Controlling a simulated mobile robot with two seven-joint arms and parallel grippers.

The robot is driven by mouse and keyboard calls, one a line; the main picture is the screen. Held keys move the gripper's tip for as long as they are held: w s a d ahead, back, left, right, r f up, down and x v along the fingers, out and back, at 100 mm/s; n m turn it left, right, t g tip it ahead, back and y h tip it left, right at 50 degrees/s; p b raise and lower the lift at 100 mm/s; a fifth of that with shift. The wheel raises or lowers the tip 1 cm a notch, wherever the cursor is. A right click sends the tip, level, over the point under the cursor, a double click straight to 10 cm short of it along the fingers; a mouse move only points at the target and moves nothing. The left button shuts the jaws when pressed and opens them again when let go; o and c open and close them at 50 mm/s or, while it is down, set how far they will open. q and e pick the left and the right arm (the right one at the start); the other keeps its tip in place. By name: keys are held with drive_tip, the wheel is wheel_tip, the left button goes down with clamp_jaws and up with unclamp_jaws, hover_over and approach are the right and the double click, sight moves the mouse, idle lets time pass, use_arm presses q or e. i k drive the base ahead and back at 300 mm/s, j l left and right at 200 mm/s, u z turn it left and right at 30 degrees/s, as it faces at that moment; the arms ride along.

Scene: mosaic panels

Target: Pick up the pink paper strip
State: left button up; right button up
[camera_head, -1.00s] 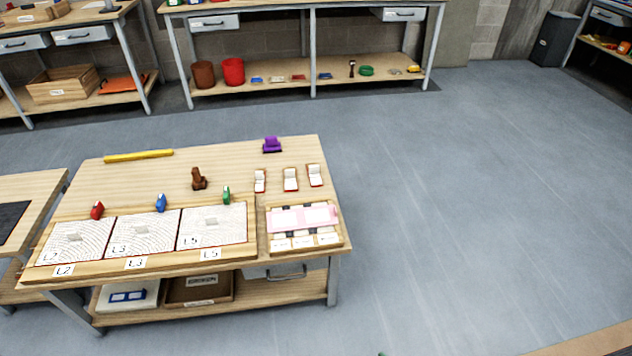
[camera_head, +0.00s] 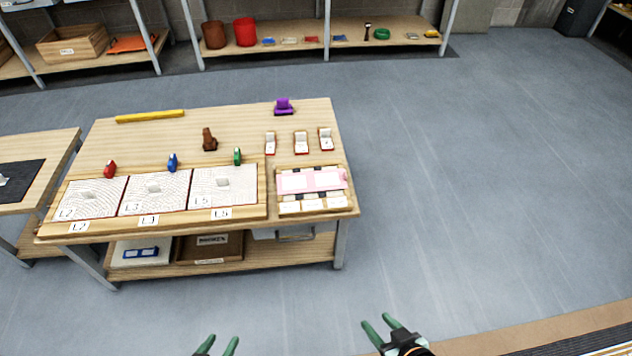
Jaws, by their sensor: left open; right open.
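The pink paper strip (camera_head: 312,180) lies flat on a small wooden tray (camera_head: 350,206) at the right front of the workbench. Dark pieces show along its edges, and white labelled cards lie on the tray in front of it. My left gripper (camera_head: 219,342) is at the bottom edge of the view, open and empty, only its green fingertips showing. My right gripper (camera_head: 377,322) is at the bottom, right of the left one, open and empty. Both are well short of the bench, over the floor, apart from the strip.
Panels marked L2, L3 and L5 (camera_head: 155,193) lie left of the tray. Several small red-edged boxes (camera_head: 301,142), a brown tool (camera_head: 209,139), a purple object (camera_head: 284,106) and a yellow bar (camera_head: 150,116) are behind. Floor (camera_head: 480,180) to the right is clear.

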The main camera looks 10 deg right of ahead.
sight(329, 179)
drive_tip(key=i+l, duration=1)
drive_tip(key=l, duration=0.2)
drive_tip(key=i+l, duration=0.55)
drive_tip(key=u, duration=0.05)
